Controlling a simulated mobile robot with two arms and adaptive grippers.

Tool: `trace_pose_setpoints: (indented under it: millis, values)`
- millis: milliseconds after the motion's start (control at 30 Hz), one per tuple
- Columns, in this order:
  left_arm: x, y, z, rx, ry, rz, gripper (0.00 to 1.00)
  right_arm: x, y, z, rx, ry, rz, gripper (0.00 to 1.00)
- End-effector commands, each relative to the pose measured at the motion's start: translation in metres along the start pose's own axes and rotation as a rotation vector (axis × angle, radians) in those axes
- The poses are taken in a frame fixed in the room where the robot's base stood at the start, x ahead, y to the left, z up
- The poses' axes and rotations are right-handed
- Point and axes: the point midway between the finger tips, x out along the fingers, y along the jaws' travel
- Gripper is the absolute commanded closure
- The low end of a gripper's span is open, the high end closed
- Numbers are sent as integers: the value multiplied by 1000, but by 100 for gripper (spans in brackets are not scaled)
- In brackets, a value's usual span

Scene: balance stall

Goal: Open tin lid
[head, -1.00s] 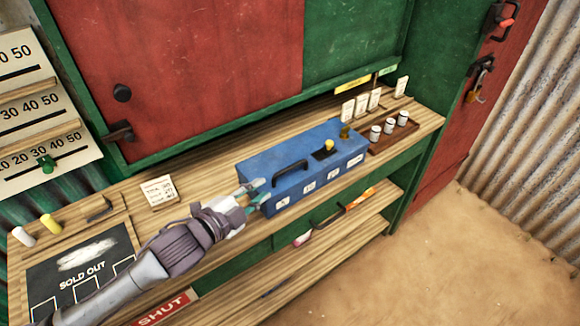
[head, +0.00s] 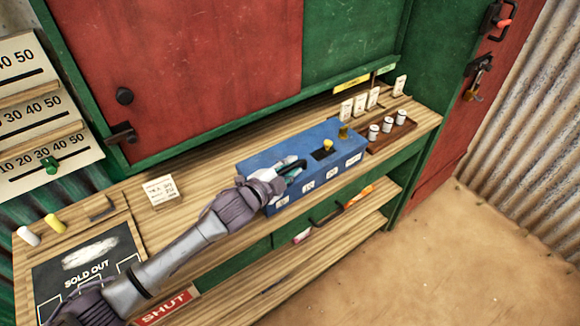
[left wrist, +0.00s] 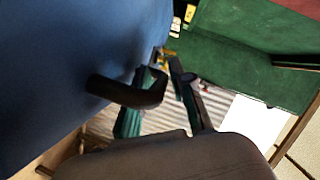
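The tin is a blue box (head: 268,156) on the wooden counter, with a dark handle (left wrist: 112,90) on its lid. The lid lies closed on the box. In the head view my left gripper (head: 292,170) is over the tin's front edge at the handle and covers much of it. In the left wrist view its two teal-lined fingers (left wrist: 167,66) are apart, with the end of the handle near or between them. I cannot tell whether they touch it. My right gripper is not in view.
A sold-out board (head: 88,262) lies at the left. A lower shelf (head: 340,235) runs beneath.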

Motion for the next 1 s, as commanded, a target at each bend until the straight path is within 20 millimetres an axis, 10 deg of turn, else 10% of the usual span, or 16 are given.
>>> trace_pose_setpoints:
  millis: [200,1000]
  values:
    - [0,0,0,0,0,0,100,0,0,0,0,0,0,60]
    - [0,-14,-7,-75,0,29,100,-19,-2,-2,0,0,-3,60]
